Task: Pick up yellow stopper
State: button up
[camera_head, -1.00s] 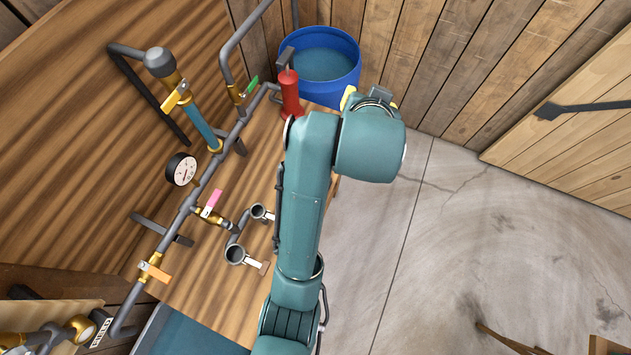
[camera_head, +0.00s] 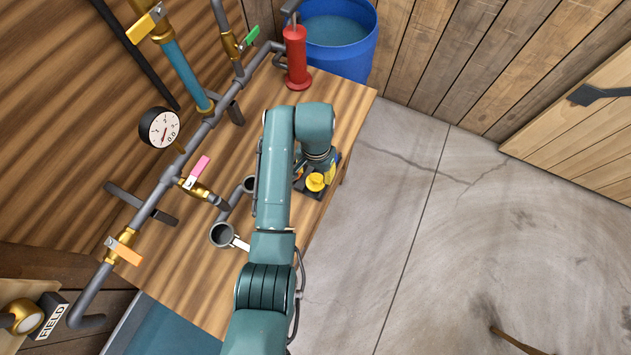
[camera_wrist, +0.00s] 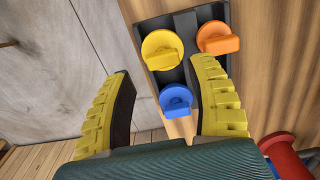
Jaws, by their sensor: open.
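The yellow stopper (camera_wrist: 162,50) sits upright in a dark tray (camera_wrist: 185,22) on the wooden bench. It has a round flange and a raised grip tab. An orange stopper (camera_wrist: 217,38) sits to its right and a blue stopper (camera_wrist: 175,100) sits below it in the wrist view. My gripper (camera_wrist: 158,68) is open and empty, with its yellow ribbed fingers pointing toward the tray. The yellow stopper lies between and just beyond the fingertips in that view. In the head view the yellow stopper (camera_head: 315,182) shows beside my wrist, and my arm hides part of the tray.
A red pump (camera_head: 297,58) stands at the bench's far end, with a blue barrel (camera_head: 340,38) behind it. Pipes with valves and a gauge (camera_head: 159,128) run along the left. Open concrete floor (camera_head: 400,230) lies to the right of the bench.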

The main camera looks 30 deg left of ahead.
aim_at(316, 176)
jog(key=f, duration=0.1)
jog(key=f+b, duration=0.1)
jog(key=f, duration=0.3)
jog(key=shift+w+a+f, duration=0.1)
jog(key=shift+w+a, duration=0.05)
jog(key=shift+w, duration=0.25)
jog(key=c, duration=1)
